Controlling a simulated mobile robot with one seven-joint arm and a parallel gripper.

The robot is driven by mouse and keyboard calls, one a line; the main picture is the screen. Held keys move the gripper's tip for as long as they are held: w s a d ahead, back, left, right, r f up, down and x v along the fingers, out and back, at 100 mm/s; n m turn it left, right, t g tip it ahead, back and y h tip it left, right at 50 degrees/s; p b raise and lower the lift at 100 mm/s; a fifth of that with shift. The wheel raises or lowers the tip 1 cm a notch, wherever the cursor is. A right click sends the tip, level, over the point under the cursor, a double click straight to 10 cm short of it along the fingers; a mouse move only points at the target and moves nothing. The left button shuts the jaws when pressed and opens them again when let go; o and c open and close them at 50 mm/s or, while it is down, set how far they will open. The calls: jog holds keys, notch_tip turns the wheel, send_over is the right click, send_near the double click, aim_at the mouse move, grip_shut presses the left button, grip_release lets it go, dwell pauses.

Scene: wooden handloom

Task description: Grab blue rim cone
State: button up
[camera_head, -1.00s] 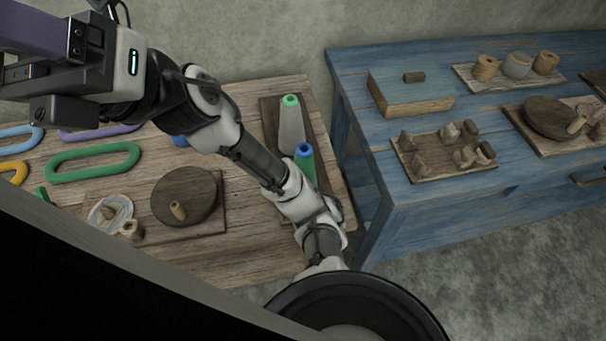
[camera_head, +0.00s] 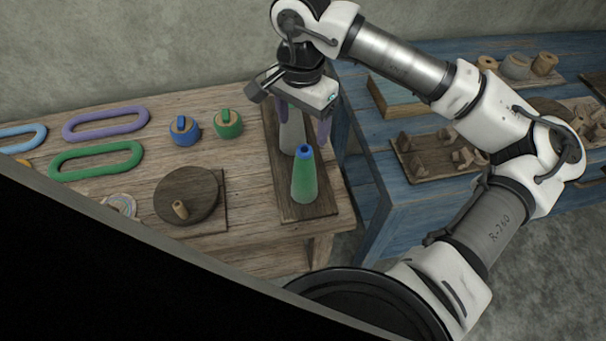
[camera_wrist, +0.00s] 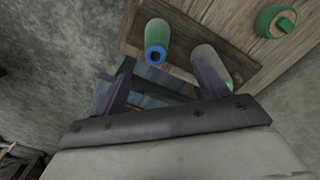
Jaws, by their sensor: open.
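The blue rim cone is a green cone (camera_head: 304,180) with a blue ring at its top. It stands upright on a dark wooden board (camera_head: 318,208) on the wooden table. In the wrist view the same cone (camera_wrist: 156,36) shows beyond the fingers, roughly between them. A grey cone (camera_head: 291,138) stands behind it, partly hidden by my gripper. In the wrist view the grey cone (camera_wrist: 207,60) is partly covered by the right finger. My gripper (camera_head: 303,121) is open and empty, with purple fingers pointing down, above the board near the grey cone. It also shows in the wrist view (camera_wrist: 163,68).
Blue (camera_head: 184,130) and green (camera_head: 228,124) round pieces sit left of the board. A dark disc (camera_head: 186,194) and several loops lie further left. A blue table (camera_head: 400,215) with wooden pieces stands to the right. The concrete wall (camera_head: 150,50) is behind.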

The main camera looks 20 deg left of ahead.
jog(key=shift+s+d+f+p, duration=0.15)
jog(key=shift+f+p, duration=0.6)
jog(key=shift+f, duration=2.1)
jog(key=shift+d+f+p, duration=0.15)
jog(key=shift+f+p, duration=0.6)
jog(key=shift+f, duration=2.05)
jog(key=c, duration=1.4)
